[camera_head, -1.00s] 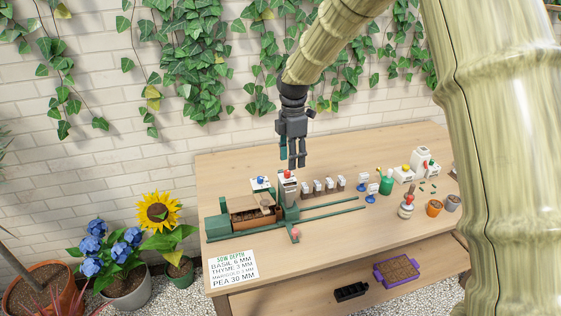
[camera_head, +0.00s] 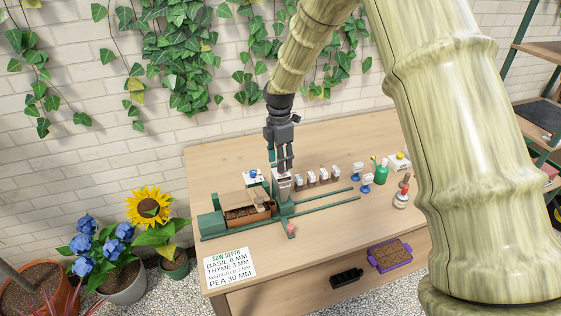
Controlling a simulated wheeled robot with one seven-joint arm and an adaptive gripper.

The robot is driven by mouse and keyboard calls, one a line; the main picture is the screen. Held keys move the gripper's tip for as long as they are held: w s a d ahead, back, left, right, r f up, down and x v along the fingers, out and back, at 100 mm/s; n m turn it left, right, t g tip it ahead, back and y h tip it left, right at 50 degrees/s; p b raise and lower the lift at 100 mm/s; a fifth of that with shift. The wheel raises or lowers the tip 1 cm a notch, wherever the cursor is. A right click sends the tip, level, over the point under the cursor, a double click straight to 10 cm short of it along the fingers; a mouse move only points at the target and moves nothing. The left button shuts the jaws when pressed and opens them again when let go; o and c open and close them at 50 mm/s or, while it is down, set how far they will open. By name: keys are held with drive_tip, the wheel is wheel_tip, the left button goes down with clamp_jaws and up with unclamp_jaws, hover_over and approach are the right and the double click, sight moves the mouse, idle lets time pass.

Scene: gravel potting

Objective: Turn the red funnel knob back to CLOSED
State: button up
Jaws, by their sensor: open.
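The funnel unit (camera_head: 284,184) is a small grey-white block on the green rig on the table. Its red knob, on top, is mostly hidden behind my fingertips, and I cannot read its setting. My gripper (camera_head: 281,166) points down with its fingers apart, directly over the funnel unit's top. I cannot tell whether the fingers touch the knob.
The green rig (camera_head: 322,203) has rails running right and a brown soil tray (camera_head: 248,215) at left. A pinkish-red knob (camera_head: 291,228) sits at its front. White labelled holders (camera_head: 311,177) stand close to the right. A sow-depth card (camera_head: 229,267) lies front left.

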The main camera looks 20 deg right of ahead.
drive_tip(key=shift+s+f+p, duration=0.1)
drive_tip(key=shift+f+p, duration=0.2)
drive_tip(key=shift+f, duration=0.95)
clamp_jaws()
